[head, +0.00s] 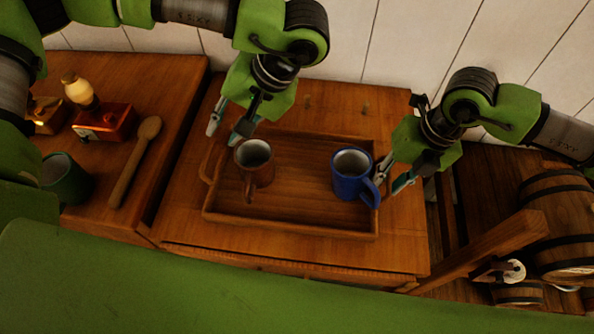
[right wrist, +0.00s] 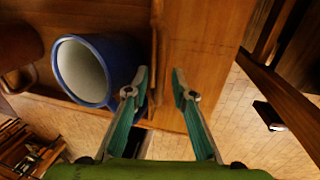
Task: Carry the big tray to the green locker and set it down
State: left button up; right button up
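The big wooden tray (head: 300,210) lies flat on a wooden cabinet top, with a brown mug (head: 256,172) at its left and a blue mug (head: 350,182) at its right. My left gripper (head: 222,138) is open and empty above the tray's back left corner. My right gripper (head: 393,178) is open at the tray's right end, beside the blue mug. In the right wrist view its fingers (right wrist: 159,82) are apart, with the tray's right rim (right wrist: 156,35) between them. I cannot make out the green locker.
On the left counter are a wooden spoon (head: 135,160), a green mug (head: 66,178) and a red lamp-like object (head: 104,122). Barrels (head: 560,225) and a wooden beam (head: 490,248) are at the right. A plank wall (head: 420,50) stands behind the cabinet.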

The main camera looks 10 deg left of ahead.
notch_tip(320, 180, up, 12)
jog(key=d, duration=0.2)
jog(key=shift+d, duration=0.15)
jog(key=shift+f, duration=0.2)
dwell(0.4)
